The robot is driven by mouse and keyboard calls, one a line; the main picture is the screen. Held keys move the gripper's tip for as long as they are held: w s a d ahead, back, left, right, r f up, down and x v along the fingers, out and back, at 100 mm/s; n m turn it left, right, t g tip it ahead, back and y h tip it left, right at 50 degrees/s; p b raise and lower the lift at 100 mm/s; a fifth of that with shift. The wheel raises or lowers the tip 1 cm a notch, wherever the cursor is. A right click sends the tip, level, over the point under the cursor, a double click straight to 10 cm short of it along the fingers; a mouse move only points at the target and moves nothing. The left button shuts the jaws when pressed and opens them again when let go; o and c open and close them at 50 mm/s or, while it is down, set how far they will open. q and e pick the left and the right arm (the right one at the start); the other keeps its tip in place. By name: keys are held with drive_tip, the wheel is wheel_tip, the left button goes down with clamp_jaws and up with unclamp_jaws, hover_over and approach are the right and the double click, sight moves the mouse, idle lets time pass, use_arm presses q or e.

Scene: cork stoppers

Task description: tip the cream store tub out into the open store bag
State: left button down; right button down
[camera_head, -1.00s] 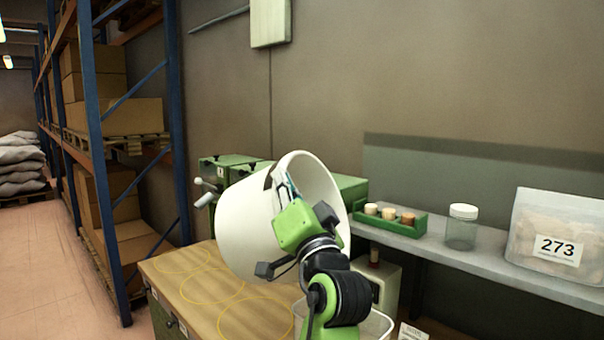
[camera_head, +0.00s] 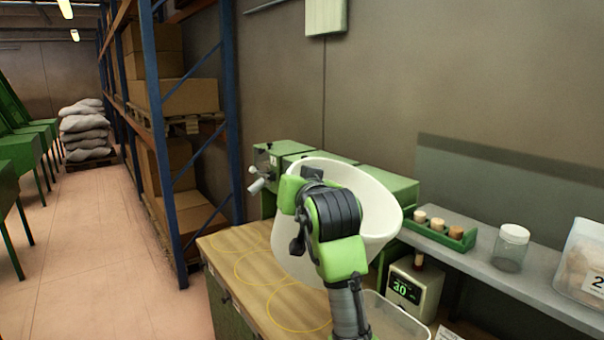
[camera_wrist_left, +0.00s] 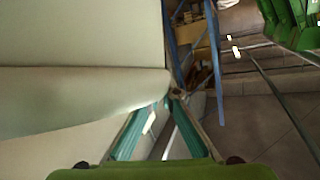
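The cream store tub (camera_head: 378,220) is held in the air above the worktop in the head view, tilted, with its rim toward the upper right. My left arm crosses in front of it. My left gripper (camera_wrist_left: 174,98) is shut on the tub's rim; the tub's pale wall (camera_wrist_left: 80,50) fills the left of the wrist view. In the head view the fingers are mostly hidden behind my wrist. The tub's contents cannot be made out. No open store bag can be made out in these views. My right gripper is not in view.
A wooden worktop (camera_head: 228,240) with yellow rings lies below the tub. A clear bin (camera_head: 400,318) and a scale with a green display (camera_head: 405,288) stand right. Open floor (camera_head: 90,250) lies left.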

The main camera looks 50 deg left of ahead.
use_arm(q)
drive_tip(key=shift+s+a+f+h, duration=0.1)
drive_tip(key=shift+a+f+h, duration=0.15)
drive_tip(key=shift+a+h, duration=0.15)
drive_tip(key=shift+s+a+f+n+h, duration=0.1)
drive_tip(key=shift+a+f+n+h, duration=0.15)
drive_tip(key=shift+f+n+h, duration=0.65)
drive_tip(key=shift+a+f+n+h, duration=0.2)
drive_tip(key=shift+f+h, duration=0.3)
drive_tip(key=shift+f, duration=0.85)
